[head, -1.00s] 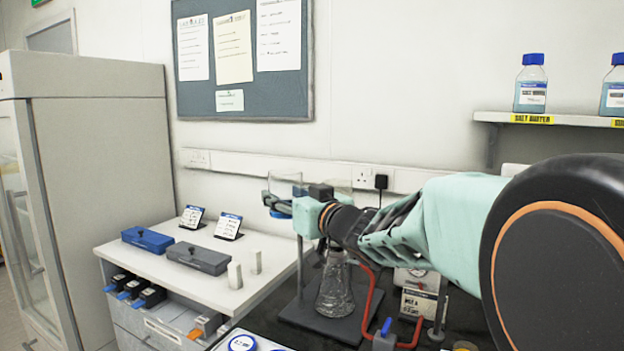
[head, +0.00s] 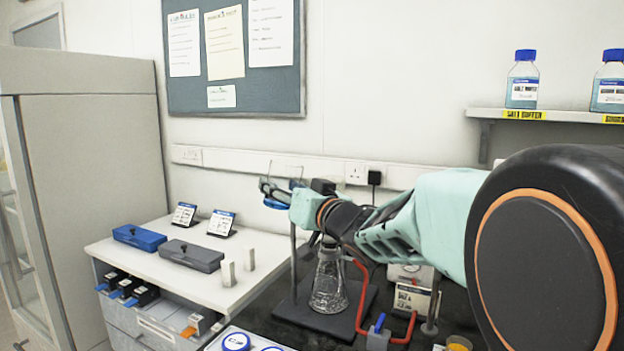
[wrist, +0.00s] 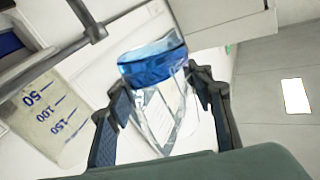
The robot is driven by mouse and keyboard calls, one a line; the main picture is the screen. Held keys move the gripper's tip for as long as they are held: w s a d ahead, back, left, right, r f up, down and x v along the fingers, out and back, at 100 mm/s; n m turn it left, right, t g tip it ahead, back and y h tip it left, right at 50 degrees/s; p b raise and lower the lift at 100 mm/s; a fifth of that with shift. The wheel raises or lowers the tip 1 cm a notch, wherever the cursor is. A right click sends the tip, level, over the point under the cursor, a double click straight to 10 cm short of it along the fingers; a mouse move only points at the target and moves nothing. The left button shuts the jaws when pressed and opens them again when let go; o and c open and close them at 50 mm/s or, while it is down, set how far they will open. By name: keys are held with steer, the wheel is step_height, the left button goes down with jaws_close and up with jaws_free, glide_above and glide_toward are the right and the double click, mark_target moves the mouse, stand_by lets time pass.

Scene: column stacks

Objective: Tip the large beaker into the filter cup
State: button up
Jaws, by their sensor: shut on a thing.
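A clear large beaker (head: 284,170) with blue liquid is held in my gripper (head: 277,194) above the bench, tilted. In the wrist view the beaker (wrist: 165,108) sits between both fingers of my gripper (wrist: 160,100), with the blue liquid gathered at its far end. A clear graduated vessel (wrist: 55,112) marked 50, 100 and 150, which looks like the filter cup, shows left of the beaker and apart from it. In the head view my wrist hides the cup. A conical flask (head: 329,285) stands below my wrist.
The flask's stand has a dark base (head: 318,312) and an upright rod (head: 293,260). Red tubing (head: 362,300) runs beside the flask. A white side bench (head: 200,285) holds a blue case (head: 139,237) and a grey case (head: 191,256). A shelf (head: 560,115) with bottles is at right.

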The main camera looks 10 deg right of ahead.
mark_target(301, 167)
steer(key=shift+w+d+f+m+b, duration=0.1)
steer(key=shift+d+f+m+b, duration=0.25)
steer(key=shift+m, duration=0.35)
steer(key=r+m+p, duration=0.1)
steer(key=r+p, duration=0.1)
steer(key=d+r+m+p, duration=0.1)
steer(key=r+p, duration=0.1)
steer(key=r, duration=0.1)
steer(key=d+r+m+t+p, duration=0.1)
steer(key=r+p, duration=0.1)
steer(key=shift+w+r+m, duration=0.2)
steer(key=shift+r+m, duration=0.1)
steer(key=shift+m, duration=0.1)
steer(key=shift+w+d+r+m+t, duration=0.1)
steer(key=shift+d+r+m+t, duration=0.15)
steer(key=shift+r+m, duration=0.45)
steer(key=m, duration=0.1)
steer(key=f+m+t, duration=0.1)
steer(key=shift+a+m+h+b, duration=0.15)
steer(key=shift+m+h+b, duration=0.15)
steer(key=shift+h, duration=0.1)
steer(key=shift+f+m+b, duration=0.75)
steer(key=shift+f+m, duration=0.15)
steer(key=shift+f, duration=0.05)
steer(key=shift+f+m+t+h, duration=0.1)
steer(key=shift+m+t+h, duration=0.2)
steer(key=shift+m, duration=0.3)
steer(key=shift+f+m+h, duration=0.2)
steer(key=shift+m+h, duration=0.1)
steer(key=shift+m, duration=0.3)
